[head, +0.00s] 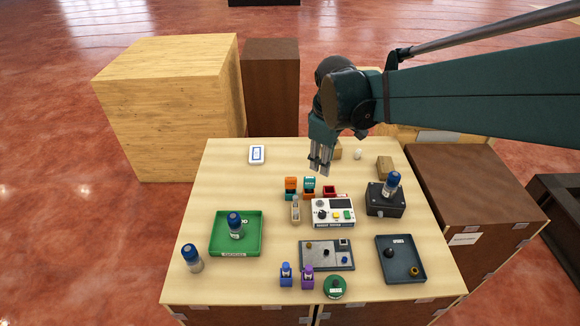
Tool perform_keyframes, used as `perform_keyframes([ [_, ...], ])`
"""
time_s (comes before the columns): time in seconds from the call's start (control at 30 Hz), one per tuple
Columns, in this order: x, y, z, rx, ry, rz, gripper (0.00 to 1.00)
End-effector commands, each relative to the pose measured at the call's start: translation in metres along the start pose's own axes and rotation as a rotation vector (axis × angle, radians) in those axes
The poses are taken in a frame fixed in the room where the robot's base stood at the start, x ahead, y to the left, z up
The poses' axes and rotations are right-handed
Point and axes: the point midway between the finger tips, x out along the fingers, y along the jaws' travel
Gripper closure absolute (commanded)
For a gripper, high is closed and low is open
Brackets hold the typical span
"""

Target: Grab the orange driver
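The orange driver (291,183) appears to be the small, blocky orange thing standing near the middle of the table, left of a similar teal one (309,183). My gripper (320,170) points down above the table, a little up and to the right of the orange and teal things in the picture. Its fingers look close together with nothing visible between them. At this size I cannot tell whether they are open or shut.
A white device with buttons (334,213) and a red item (330,191) stand close by. A green tray (237,251) is left, a grey tray (418,277) right, and a black box with a blue-capped bottle (391,183) beyond. The table's back left is mostly clear.

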Motion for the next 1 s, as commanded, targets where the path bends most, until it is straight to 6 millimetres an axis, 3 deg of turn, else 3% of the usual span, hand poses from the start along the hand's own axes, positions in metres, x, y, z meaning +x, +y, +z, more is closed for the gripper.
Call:
perform_keyframes([
  [0.5,0.06,0.014,-0.067,-0.281,-0.08,-0.08,0.71],
  [1.0,0.127,0.012,-0.122,-0.537,-0.142,-0.166,0.71],
])
